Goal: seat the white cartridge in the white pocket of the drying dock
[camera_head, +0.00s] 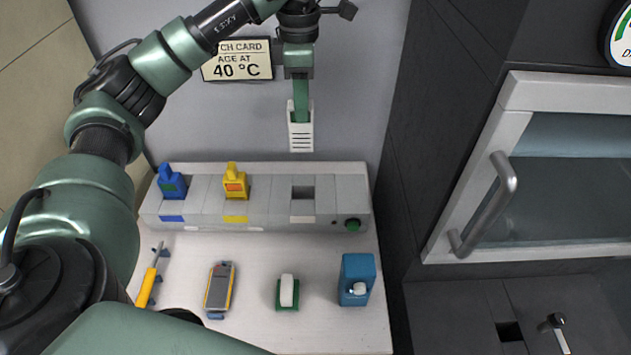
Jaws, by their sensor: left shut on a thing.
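My left gripper (301,104) is shut on the white cartridge (301,138), which has dark slots on its front. It holds the cartridge upright in the air, above and behind the right part of the drying dock (268,203). The dock's white pocket (303,193) is a dark, empty square opening above a white label strip. The cartridge is apart from the dock. A blue cartridge (172,184) and a yellow cartridge (234,183) sit in the dock's other pockets, above blue and yellow strips. My right gripper is not in view.
On the bench (250,328) before the dock are an orange-handled tool (148,284), a grey and yellow meter (219,288), a white piece on a green base (288,291) and a blue box (356,279). A sign (238,62) hangs behind. A glass-fronted cabinet (560,165) stands right.

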